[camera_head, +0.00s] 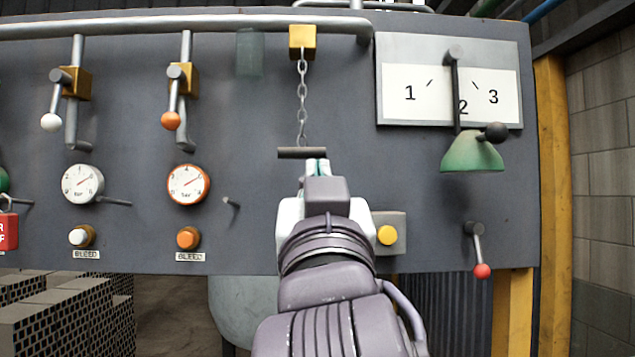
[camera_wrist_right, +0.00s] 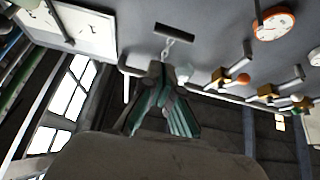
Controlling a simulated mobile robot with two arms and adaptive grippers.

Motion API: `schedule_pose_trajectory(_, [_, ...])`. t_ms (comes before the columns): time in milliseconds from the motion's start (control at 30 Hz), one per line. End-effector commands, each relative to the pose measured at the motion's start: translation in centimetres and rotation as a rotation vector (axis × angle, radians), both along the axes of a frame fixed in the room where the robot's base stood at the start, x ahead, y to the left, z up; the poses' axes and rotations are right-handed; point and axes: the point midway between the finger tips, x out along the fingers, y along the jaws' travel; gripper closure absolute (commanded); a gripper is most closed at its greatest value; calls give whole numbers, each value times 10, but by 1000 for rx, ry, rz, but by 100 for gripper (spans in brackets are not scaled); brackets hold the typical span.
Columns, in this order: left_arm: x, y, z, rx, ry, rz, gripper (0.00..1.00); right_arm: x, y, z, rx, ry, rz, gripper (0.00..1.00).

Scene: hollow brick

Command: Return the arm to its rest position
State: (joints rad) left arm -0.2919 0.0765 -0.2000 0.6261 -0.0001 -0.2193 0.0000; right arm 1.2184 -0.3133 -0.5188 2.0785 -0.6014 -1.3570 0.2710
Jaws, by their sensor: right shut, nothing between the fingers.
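My right gripper (camera_head: 316,165) is raised in front of the grey control panel (camera_head: 335,75), its fingers pointing at it. The fingers are shut and empty. In the right wrist view the gripper (camera_wrist_right: 163,95) shows teal fingers close together. A dark pull bar (camera_head: 290,153) hangs on a chain (camera_head: 302,98) from a yellow block and shows just behind the fingertips in the head view. In the right wrist view the bar (camera_wrist_right: 174,32) appears beyond the fingers, with a gap between. My right arm hides the lower middle of the panel. My left gripper is not in view.
A yellow button (camera_head: 387,235) sits right of my wrist. Gauges, valves and buttons fill the left. Hollow bricks (camera_head: 65,320) are stacked at lower left.

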Motion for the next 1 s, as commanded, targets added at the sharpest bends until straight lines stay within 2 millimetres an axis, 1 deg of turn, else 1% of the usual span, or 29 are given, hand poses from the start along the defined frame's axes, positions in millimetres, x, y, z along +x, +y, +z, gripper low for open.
schedule_pose_trajectory(100, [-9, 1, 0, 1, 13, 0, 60, 0, 0, 0, 0, 0, 0, 100])
schedule_pose_trajectory(167, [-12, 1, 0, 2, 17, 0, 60, 0, 0, 0, 0, 0, 0, 100])
schedule_pose_trajectory(433, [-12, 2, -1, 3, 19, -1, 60, 0, 0, 0, 0, 1, 0, 100])
schedule_pose_trajectory(500, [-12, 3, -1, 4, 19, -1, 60, 5, -2, -6, 1, 17, -1, 100])
schedule_pose_trajectory(567, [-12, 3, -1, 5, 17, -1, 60, 15, -6, -20, 1, 51, -2, 100])
schedule_pose_trajectory(667, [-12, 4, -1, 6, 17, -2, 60, 42, -18, -62, 0, 154, -5, 100])
schedule_pose_trajectory(700, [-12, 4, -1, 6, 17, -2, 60, 54, -25, -87, -1, 210, -5, 100])
schedule_pose_trajectory(767, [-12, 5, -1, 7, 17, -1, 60, 72, -35, -128, -3, 302, -7, 100])
schedule_pose_trajectory(800, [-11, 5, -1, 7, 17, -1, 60, 81, -43, -157, -4, 365, -9, 100])
schedule_pose_trajectory(867, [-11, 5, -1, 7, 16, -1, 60, 91, -53, -201, -8, 457, -9, 100])
schedule_pose_trajectory(900, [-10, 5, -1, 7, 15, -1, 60, 96, -60, -231, -11, 519, -9, 100])
schedule_pose_trajectory(967, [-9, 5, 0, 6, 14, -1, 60, 99, -70, -276, -15, 612, -9, 100])
schedule_pose_trajectory(1000, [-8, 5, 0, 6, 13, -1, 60, 98, -77, -306, -20, 673, -10, 100])
